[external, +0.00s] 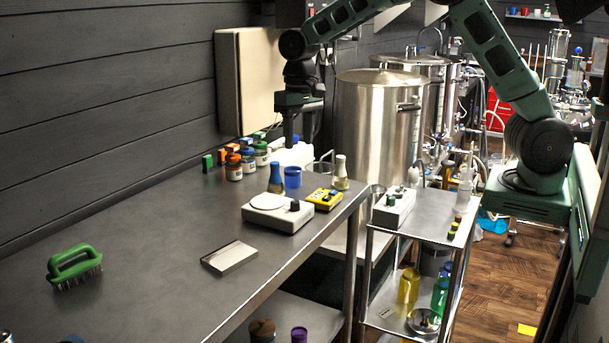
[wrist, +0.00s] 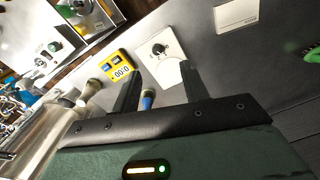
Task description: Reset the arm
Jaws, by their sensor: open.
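My arm reaches in from the upper right of the external view, bent over the far end of the steel bench (external: 150,240). My gripper (external: 290,138) hangs fingers down above the bench's back edge, near the jars and the blue cup. In the wrist view my gripper (wrist: 160,68) has its two dark fingers spread apart. Nothing is held between them. A blue-topped bottle (wrist: 148,99) shows between the fingers, lower down and apart from them. The fingertips are partly hard to see against the dark wall in the external view.
Near the gripper are a white scale (external: 275,218), a yellow meter (external: 324,199), a blue cup (external: 292,177) and jars (external: 234,167). A green brush (external: 74,265) and a flat plate (external: 230,257) lie nearer. A steel tank (external: 378,130) and cart (external: 425,225) stand right. The bench's middle is clear.

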